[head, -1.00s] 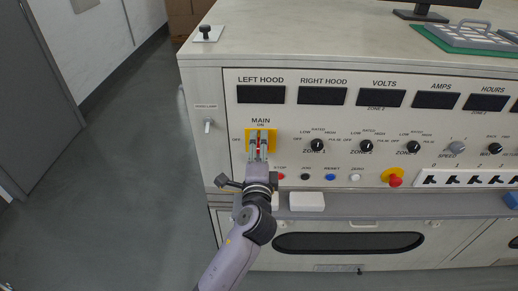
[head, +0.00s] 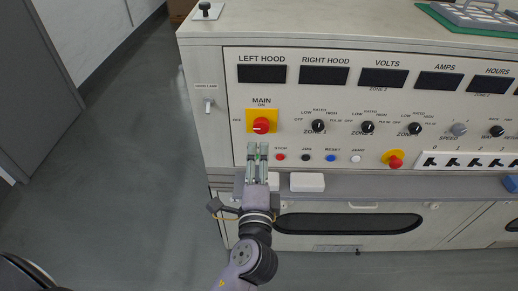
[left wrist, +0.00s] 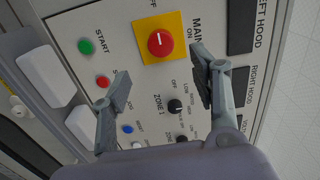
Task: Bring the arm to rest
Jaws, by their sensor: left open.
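My left gripper (head: 257,149) is open and empty in the head view, below the red MAIN knob (head: 261,125) on its yellow plate. It stands apart from the knob, in front of the START and STOP button row. In the left wrist view the two fingers (left wrist: 162,90) are spread, with the panel between and beyond them. The MAIN knob (left wrist: 161,43) shows there past the fingertips, with nothing touching it. Its white mark lies near the ON label in the head view. My right gripper is not in view.
The control panel (head: 300,107) carries dark displays, zone knobs, buttons and a red mushroom button (head: 395,161) on yellow. A ledge with a white block (head: 307,182) juts out below it. A lamp switch (head: 208,105) is at the left. Floor at the left is clear.

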